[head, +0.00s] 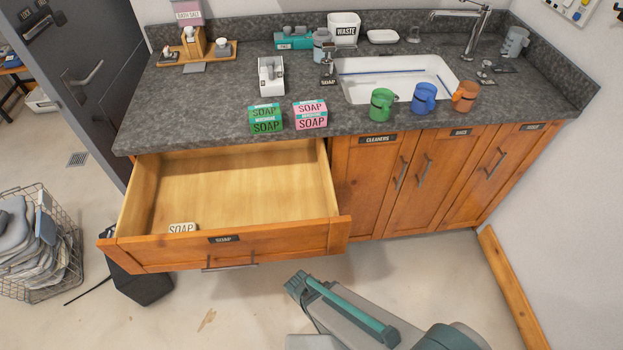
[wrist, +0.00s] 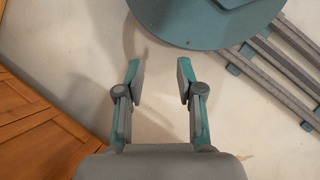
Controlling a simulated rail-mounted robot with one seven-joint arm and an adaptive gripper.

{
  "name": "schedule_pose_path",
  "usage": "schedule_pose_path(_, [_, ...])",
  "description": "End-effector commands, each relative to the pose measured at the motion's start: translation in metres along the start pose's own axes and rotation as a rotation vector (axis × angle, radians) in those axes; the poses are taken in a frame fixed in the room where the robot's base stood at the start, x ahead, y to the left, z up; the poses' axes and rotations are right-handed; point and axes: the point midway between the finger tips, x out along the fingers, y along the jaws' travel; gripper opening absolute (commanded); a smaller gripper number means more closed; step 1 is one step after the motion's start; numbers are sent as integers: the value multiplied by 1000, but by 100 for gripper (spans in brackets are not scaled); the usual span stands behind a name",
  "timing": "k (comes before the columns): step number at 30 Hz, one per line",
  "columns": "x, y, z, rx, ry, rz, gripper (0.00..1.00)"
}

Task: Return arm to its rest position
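My arm shows at the bottom of the head view, low over the floor in front of the cabinet; my fingertips cannot be made out there. In the wrist view my gripper (wrist: 158,75) is open. Its two fingers are apart with only bare floor between them, and it holds nothing. Orange-brown cabinet wood (wrist: 35,130) lies to the left of the gripper in the wrist view, apart from the fingers.
The soap drawer (head: 225,252) is pulled out, with a white soap piece (head: 182,228) inside. Soap boxes (head: 265,118) (head: 310,115) and several mugs (head: 424,99) stand along the counter edge. A wire basket (head: 40,245) stands left. Floor is free at right.

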Motion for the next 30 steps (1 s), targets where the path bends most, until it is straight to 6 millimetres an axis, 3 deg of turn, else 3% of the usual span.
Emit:
schedule_pose_path(9, [28,23,32,262,-29,-264,37])
schedule_pose_path(18, [52,45,65,474,-76,-421,37])
schedule_pose_path(30, [64,59,79,582,-93,-490,37])
